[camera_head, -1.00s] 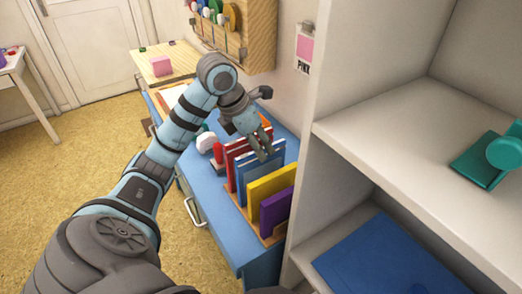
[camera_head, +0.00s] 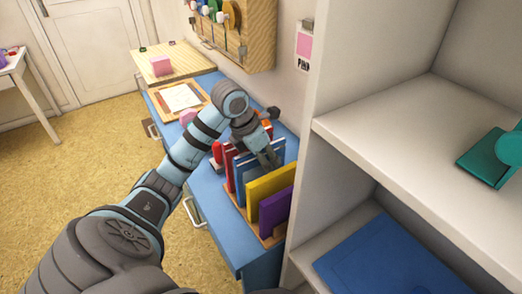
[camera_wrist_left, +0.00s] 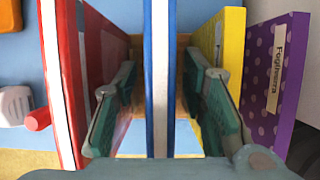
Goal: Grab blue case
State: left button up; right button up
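My left gripper (camera_head: 268,158) is over the blue case, pointing down. In the left wrist view the blue case (camera_wrist_left: 160,80) shows edge-on as a blue and white strip. My left gripper's green-grey fingers (camera_wrist_left: 163,105) are open, one on each side of it, with a gap to the case on both sides. My right gripper is not in view.
A purple case (camera_head: 275,212) stands at the rack's near end. A white shelf (camera_head: 420,140) rises close on the right.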

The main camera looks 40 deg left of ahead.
pick_arm(q)
jog(key=shift+f, duration=0.1)
grip_shut()
dwell(0.5)
